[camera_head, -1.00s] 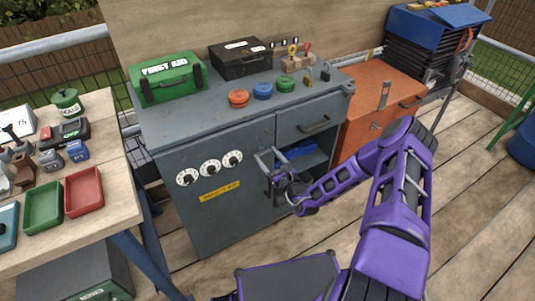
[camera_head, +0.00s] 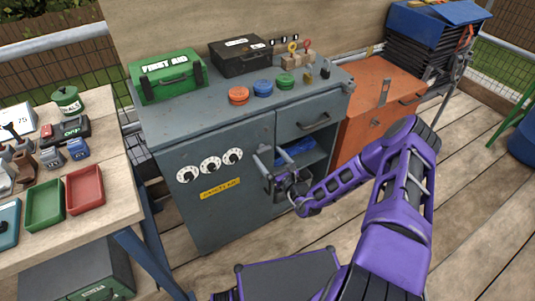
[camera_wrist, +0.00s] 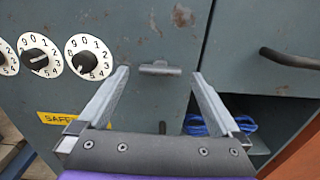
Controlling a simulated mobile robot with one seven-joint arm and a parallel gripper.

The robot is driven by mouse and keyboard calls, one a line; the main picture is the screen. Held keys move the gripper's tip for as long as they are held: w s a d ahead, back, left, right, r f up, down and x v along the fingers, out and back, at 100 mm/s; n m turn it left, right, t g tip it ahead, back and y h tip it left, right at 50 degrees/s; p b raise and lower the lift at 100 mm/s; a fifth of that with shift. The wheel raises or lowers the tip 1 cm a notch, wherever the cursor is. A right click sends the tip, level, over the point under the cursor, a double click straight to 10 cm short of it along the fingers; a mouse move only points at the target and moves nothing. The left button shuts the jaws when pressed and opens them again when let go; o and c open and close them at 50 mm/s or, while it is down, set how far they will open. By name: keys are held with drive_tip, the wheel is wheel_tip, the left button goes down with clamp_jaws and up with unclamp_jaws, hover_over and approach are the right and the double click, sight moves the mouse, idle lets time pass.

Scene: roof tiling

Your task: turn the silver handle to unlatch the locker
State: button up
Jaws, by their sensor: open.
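The locker is the grey metal cabinet door (camera_head: 230,210) with three white dials (camera_head: 210,165) and a yellow label (camera_head: 220,188); it looks shut. In the wrist view the silver handle (camera_wrist: 160,68) is a small horizontal bar on this door, right of the dials (camera_wrist: 88,56). My gripper (camera_head: 262,153) is open in front of the door's upper right side. In the wrist view my gripper's fingers (camera_wrist: 161,76) stand on either side of the handle, with gaps to both ends. I cannot tell the remaining depth. In the head view my gripper hides the handle.
Right of the door are a drawer with a dark handle (camera_head: 314,122) and an open shelf with a blue coil (camera_head: 295,150). A first aid box (camera_head: 167,78) stands on the cabinet top. A wooden table (camera_head: 105,215) with trays is at left; an orange cabinet (camera_head: 372,110) is at right.

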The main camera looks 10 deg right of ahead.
drive_tip(key=p+v, duration=0.1)
drive_tip(key=v, duration=1.5)
drive_tip(key=shift+r, duration=0.1)
